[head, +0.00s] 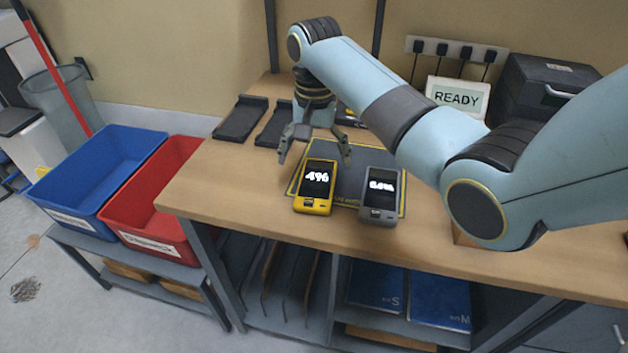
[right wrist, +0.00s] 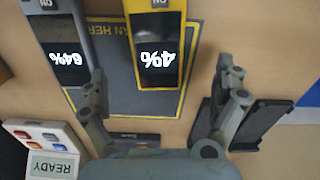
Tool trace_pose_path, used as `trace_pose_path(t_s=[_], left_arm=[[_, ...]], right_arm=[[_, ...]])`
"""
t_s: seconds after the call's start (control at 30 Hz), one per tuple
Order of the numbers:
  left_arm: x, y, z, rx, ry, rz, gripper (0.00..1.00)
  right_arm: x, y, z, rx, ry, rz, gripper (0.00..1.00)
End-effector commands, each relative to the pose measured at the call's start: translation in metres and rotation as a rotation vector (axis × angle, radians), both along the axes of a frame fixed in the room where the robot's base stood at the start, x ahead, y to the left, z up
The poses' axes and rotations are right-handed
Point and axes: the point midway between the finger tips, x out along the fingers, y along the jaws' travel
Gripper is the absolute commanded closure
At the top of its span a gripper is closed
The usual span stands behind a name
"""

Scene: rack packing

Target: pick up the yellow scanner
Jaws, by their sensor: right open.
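The yellow scanner (head: 314,189) lies screen up on a dark mat (head: 348,181) on the wooden bench. Its lit screen shows a percentage, and it also shows at the top middle of the right wrist view (right wrist: 157,45). A grey scanner (head: 379,197) lies to its right on the same mat, and to its left in the right wrist view (right wrist: 66,48). My right gripper (head: 315,157) is open and empty, just behind and above the yellow scanner, with its fingers apart to either side; its fingers also show in the right wrist view (right wrist: 163,82). My left gripper is out of view.
Two dark trays (head: 241,119) (head: 274,124) lie at the bench's left back. A READY display (head: 457,97) and a black box (head: 545,88) stand at the back right. Blue (head: 97,170) and red (head: 150,207) bins stand left of the bench. My right arm spans the bench's right side.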

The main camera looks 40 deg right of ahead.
Motion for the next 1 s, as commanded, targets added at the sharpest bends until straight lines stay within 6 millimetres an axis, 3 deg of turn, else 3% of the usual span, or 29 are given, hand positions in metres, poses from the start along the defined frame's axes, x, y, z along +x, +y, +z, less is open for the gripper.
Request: trace_pose_path(t_s=[0.07, 0.17, 0.47, 0.73, 1.0], left_arm=[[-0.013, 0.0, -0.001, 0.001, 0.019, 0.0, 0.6], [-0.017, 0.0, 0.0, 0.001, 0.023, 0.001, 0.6], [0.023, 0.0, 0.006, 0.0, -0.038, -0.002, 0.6], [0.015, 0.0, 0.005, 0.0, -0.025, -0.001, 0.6], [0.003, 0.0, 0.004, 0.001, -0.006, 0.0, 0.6]], right_arm=[[0.0, 0.0, -0.007, 0.001, 0.001, 0.0, 0.02], [-0.002, 0.0, -0.015, 0.0, 0.003, 0.001, 0.02], [-0.005, -0.002, -0.057, 0.001, 0.001, 0.002, 0.02], [-0.005, -0.002, -0.062, 0.0, 0.0, 0.002, 0.02], [-0.005, -0.002, -0.062, 0.0, 0.0, 0.002, 0.35]])
